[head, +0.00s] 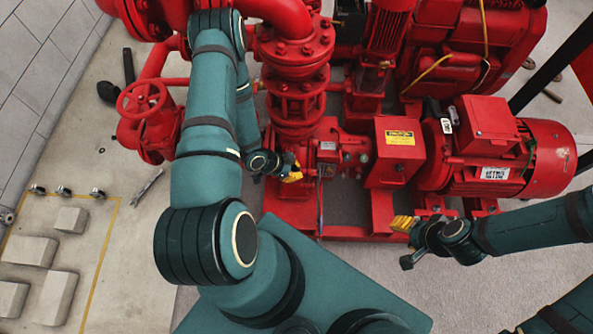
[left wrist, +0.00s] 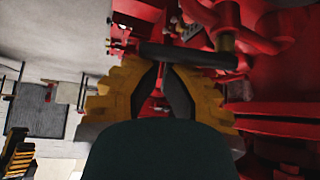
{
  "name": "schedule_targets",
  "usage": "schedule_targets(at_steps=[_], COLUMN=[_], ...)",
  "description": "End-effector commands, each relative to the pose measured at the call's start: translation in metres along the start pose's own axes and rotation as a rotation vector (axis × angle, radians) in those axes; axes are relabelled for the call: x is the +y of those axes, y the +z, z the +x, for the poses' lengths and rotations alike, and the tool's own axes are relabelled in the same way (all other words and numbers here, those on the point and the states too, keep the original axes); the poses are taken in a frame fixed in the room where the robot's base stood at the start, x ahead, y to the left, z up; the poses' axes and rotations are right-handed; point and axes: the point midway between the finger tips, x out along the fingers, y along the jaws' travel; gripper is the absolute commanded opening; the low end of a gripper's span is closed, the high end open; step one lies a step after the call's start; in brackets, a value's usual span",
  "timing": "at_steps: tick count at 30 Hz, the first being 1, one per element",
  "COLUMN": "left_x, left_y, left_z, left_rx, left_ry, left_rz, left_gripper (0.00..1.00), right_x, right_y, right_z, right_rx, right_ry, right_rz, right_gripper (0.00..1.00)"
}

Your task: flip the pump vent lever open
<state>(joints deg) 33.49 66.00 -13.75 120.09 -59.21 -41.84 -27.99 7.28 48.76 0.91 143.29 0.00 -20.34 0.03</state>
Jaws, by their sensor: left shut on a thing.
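The red pump (head: 330,150) stands in the middle of the head view. My left gripper (head: 291,172), with yellow fingers, is at the pump's left side, below the flanged pipe. In the left wrist view its fingers (left wrist: 163,75) close in at the dark bar of the vent lever (left wrist: 190,54), and it is shut on this lever. The lever lies roughly crosswise, with a brass-coloured stem (left wrist: 227,40) near its right end. In the head view the gripper hides the lever. My right gripper (head: 403,224) is apart from the pump, in front of the motor base; its finger gap is unclear.
A red motor (head: 545,158) lies right of the pump. A red handwheel valve (head: 145,105) stands at the left. The red base frame (head: 370,215) runs below the pump. Grey floor (head: 500,290) is clear at the lower right. Pale blocks (head: 60,290) lie at the lower left.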

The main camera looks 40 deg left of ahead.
Motion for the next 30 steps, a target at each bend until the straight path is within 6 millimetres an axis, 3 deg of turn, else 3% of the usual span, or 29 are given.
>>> schedule_targets(at_steps=[9,20,29,30], left_x=[-0.013,-0.013,-0.023,-0.024], left_y=[0.001,0.0,-0.035,-0.033], left_z=[-0.001,0.0,0.029,0.011], left_rx=[0.0,0.0,0.003,-0.002], left_ry=[-0.002,-0.001,-0.003,-0.006], left_rz=[0.0,0.0,0.002,-0.004], left_gripper=[0.0,0.0,0.0,0.0], right_x=[0.001,0.001,0.006,0.003], right_y=[0.001,-0.001,-0.001,-0.001], right_z=[0.003,0.003,0.015,0.008], right_rx=[0.0,0.002,0.007,0.005], right_ry=[0.0,0.0,0.001,0.001], right_rz=[0.0,0.0,0.0,0.0], right_gripper=[0.49,0.49,0.49,0.49])
